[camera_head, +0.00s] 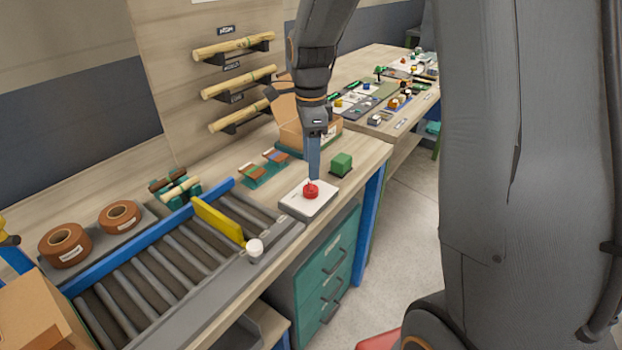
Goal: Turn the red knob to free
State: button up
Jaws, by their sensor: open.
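The red knob (311,191) sits on a white plate (296,204) at the right end of the bench, beside the roller conveyor. My gripper (313,176) points down from above, with its blue-grey fingers right over the knob. The fingertips reach close to the knob's top and back; I cannot tell whether they touch it or stand around it. The gripper is open. The marks on the plate and the knob's setting are too small to read.
A green block (341,163) stands just behind the plate to the right. A yellow bar (218,221) and a white knob (254,248) are at the roller conveyor (160,275). An open cardboard box (290,130) is behind my gripper. Teal drawers (325,270) are below.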

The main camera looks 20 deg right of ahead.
aim_at(311, 185)
jog(key=shift+f+p, duration=0.8)
jog(key=shift+f, duration=3.05)
jog(key=shift+c, duration=0.2)
jog(key=c, duration=1)
